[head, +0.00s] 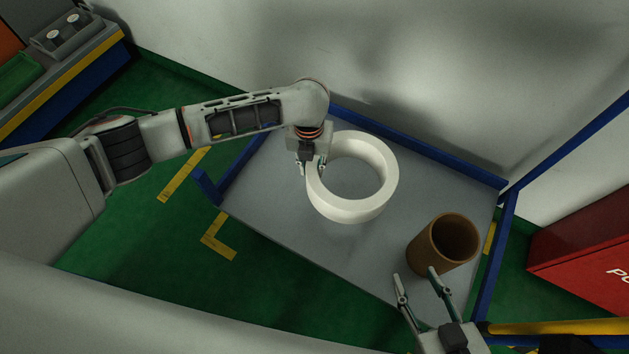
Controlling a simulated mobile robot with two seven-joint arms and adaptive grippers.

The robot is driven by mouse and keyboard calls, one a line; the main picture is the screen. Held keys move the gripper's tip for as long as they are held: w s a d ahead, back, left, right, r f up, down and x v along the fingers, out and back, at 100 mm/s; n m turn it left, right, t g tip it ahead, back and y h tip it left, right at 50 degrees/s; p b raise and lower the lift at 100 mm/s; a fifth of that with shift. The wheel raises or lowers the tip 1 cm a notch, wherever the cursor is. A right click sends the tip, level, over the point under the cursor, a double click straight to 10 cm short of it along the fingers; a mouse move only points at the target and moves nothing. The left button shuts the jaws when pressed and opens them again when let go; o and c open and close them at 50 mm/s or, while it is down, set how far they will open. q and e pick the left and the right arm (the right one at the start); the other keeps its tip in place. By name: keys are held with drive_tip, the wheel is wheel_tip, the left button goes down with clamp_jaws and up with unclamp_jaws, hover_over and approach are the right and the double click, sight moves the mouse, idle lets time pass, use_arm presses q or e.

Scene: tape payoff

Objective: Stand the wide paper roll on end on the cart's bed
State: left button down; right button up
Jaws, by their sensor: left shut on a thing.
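The wide paper roll (343,208), a thick white ring, shows in the head view over the middle of the cart's grey bed (290,235). Its hole faces up and it looks about level; I cannot tell whether its underside touches the bed. My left gripper (312,170) is shut on the roll's left wall, coming down from above, and its fingertips are partly hidden. My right gripper (415,274) is open and empty at the bed's near edge, with its fingers pointing toward a brown tube (426,252).
The brown tube stands on the bed's right part, hollow end up. Blue rails (420,155) edge the bed at the back and sides. A red box (590,240) is at the right, and a workbench (60,85) at the upper left. The bed's left part is clear.

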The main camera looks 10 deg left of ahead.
use_arm(q)
wheel_tip(320, 180, down, 6)
drive_tip(key=shift+d+r+b, duration=0.1)
drive_tip(key=shift+b, duration=0.85)
drive_tip(key=shift+w+f, duration=0.15)
drive_tip(key=shift+f, duration=0.35)
drive_tip(key=f, duration=0.1)
drive_tip(key=f+b, duration=0.2)
drive_tip(key=shift+s+f, duration=0.25)
drive_tip(key=shift+f, duration=0.1)
drive_tip(key=shift+w+r, duration=0.15)
drive_tip(key=shift+w, duration=0.1)
drive_tip(key=c, duration=1.8)
unclamp_jaws()
drive_tip(key=shift+s+f, duration=0.1)
drive_tip(key=shift+f, duration=0.15)
use_arm(e)
drive_tip(key=shift+m+t+y, duration=0.5)
drive_tip(key=shift+m+t, duration=0.1)
drive_tip(key=shift+m, duration=0.3)
drive_tip(key=a+r, duration=0.1)
drive_tip(key=w+a+r, duration=0.1)
drive_tip(key=a+r, duration=0.1)
drive_tip(key=shift+w+a, duration=0.25)
drive_tip(key=shift+w, duration=0.15)
use_arm(q)
drive_tip(key=shift+r, duration=0.1)
